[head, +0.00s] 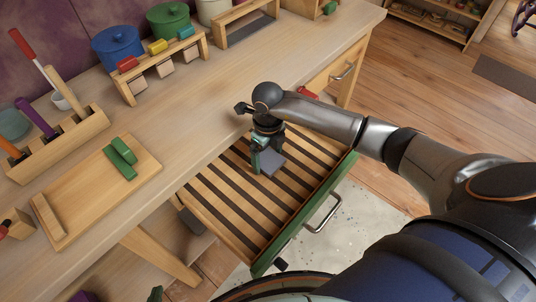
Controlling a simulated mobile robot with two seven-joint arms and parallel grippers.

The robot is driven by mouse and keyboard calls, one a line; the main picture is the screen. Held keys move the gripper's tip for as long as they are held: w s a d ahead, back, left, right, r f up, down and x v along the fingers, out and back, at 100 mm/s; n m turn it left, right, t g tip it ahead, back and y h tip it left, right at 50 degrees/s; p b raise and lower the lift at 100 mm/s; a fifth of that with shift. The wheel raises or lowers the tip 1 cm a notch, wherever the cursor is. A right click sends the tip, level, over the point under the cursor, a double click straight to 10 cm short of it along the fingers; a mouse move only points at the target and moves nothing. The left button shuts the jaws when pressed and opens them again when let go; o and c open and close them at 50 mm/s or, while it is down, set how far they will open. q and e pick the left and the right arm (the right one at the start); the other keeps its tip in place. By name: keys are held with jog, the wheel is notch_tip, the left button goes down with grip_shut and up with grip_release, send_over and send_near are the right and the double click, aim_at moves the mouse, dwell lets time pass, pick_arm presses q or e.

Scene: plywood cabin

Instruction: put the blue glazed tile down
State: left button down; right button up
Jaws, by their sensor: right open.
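The blue glazed tile (271,163) shows as a small grey-blue square at my right gripper, over the slatted floor of the open drawer (225,188). My right gripper (264,156) points down into the drawer and is open, with its teal fingers at the tile. The gripper and wrist hide part of the tile. I cannot tell whether the tile touches the slats or the fingers. My left gripper cannot be made out.
The drawer has a green front (305,216) with a metal handle. The wooden workbench (190,115) beside it holds a tray (75,200) with green blocks, a tool rack (50,145), a peg rack (160,65) and lidded pots. A red object (308,93) is near the drawer's far end.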

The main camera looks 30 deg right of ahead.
aim_at(268, 159)
jog(key=shift+r, duration=0.3)
notch_tip(268, 159, up, 12)
jog(key=shift+f, duration=0.15)
dwell(0.4)
